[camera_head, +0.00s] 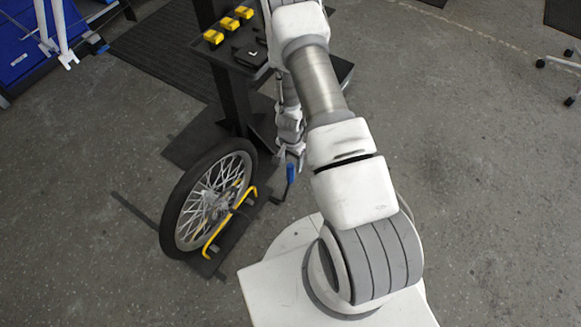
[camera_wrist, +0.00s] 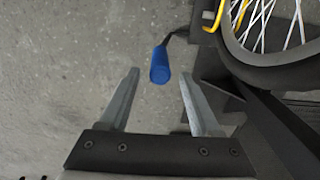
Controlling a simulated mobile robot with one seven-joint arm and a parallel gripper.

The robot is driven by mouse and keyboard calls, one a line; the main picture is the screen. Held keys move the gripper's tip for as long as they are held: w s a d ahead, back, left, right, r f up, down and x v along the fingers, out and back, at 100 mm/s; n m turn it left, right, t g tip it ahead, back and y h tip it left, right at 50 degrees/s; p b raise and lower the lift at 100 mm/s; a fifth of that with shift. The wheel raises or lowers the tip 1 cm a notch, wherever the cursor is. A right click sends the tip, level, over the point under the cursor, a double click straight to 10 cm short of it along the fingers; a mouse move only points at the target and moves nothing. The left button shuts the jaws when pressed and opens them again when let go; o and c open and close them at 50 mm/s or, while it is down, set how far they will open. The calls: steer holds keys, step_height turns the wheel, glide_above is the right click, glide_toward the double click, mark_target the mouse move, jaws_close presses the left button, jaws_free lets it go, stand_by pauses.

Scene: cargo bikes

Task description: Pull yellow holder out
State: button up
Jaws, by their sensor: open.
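The yellow holder (camera_head: 231,222) is a bent yellow bar running along the near side of a spoked wheel (camera_head: 208,198), low over a dark base plate. A piece of the yellow holder (camera_wrist: 212,17) shows at the top of the wrist view, left of the tyre. A blue handle (camera_head: 290,172) on a dark bent rod stands right of the wheel. In the wrist view, my gripper (camera_wrist: 159,76) is open, with the blue handle (camera_wrist: 160,64) between or just beyond its fingertips. I cannot tell whether they touch. My arm hides most of the gripper in the head view.
A dark post (camera_head: 229,95) rises behind the wheel, carrying a tray with several yellow blocks (camera_head: 228,25). A blue cabinet (camera_head: 22,48) and a white frame are at upper left. A wheeled chair base (camera_head: 560,63) is at upper right. Grey floor right of my arm is clear.

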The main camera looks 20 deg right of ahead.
step_height(320, 180, up, 10)
steer(key=p, duration=0.2)
steer(key=shift+p, duration=0.3)
steer(key=w+a+r+n+t+y, duration=0.1)
steer(key=a+r+n, duration=0.15)
steer(key=r, duration=1.05)
steer(key=w+a+r+n+t+y, duration=0.1)
steer(key=a+r+n+t, duration=0.15)
steer(key=r, duration=0.95)
steer(key=s+r+n+t+h+p, duration=0.15)
steer(key=s+r+n, duration=0.45)
steer(key=s+r, duration=1.4)
step_height(320, 180, up, 19)
steer(key=p, duration=1.7)
steer(key=shift+w+a+t, duration=0.3)
steer(key=shift+w+a, duration=0.05)
steer(key=shift+w, duration=0.05)
steer(key=shift+h, duration=0.25)
